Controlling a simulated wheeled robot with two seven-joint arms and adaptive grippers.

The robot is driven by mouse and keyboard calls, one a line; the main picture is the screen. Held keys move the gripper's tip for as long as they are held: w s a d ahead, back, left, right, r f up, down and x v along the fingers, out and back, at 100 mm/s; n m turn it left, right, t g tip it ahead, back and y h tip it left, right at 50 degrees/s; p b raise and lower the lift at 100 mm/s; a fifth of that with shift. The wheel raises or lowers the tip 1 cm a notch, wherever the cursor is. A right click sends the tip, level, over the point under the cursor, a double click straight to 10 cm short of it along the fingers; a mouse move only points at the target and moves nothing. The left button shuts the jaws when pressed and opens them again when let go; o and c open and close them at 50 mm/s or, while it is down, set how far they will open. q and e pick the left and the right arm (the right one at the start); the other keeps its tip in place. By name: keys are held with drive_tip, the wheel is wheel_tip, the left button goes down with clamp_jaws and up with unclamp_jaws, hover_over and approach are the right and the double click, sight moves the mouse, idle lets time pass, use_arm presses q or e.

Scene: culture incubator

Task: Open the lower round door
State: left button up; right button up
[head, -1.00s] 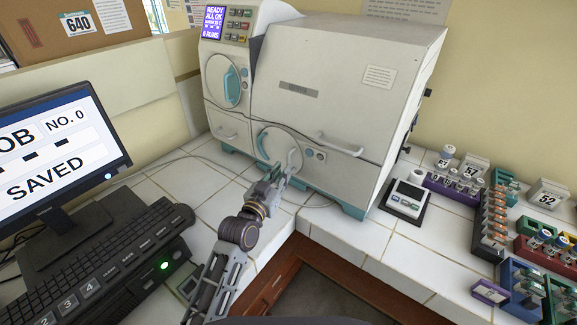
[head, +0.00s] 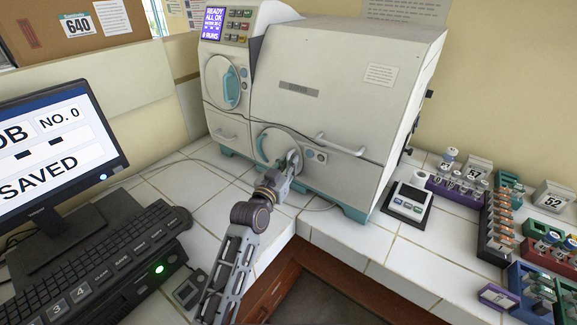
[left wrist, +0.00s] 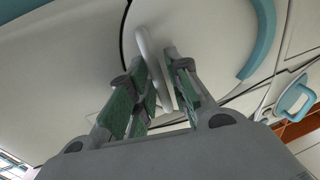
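The lower round door (head: 281,138) is a pale disc low on the front of the white machine and looks closed. It has a turquoise arc (head: 262,146) on its left side, which also shows in the left wrist view (left wrist: 264,42). Its white bar handle (left wrist: 145,48) lies between the two fingers of my left gripper (left wrist: 157,62), near the tips. The fingers have green pads and stand apart, with a gap visible between the handle and the right-hand finger. In the head view my left gripper (head: 289,166) partly covers the handle. My right gripper is out of view.
The machine (head: 340,85) also has an upper round door (head: 231,82) with a turquoise handle. A cable crosses its front. A monitor (head: 50,150) and keyboard (head: 90,265) stand left; a small scale (head: 407,203) and coloured racks (head: 497,225) stand right. Tiles before the machine are mostly clear.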

use_arm(q)
drive_tip(key=shift+c, duration=0.5)
clamp_jaws()
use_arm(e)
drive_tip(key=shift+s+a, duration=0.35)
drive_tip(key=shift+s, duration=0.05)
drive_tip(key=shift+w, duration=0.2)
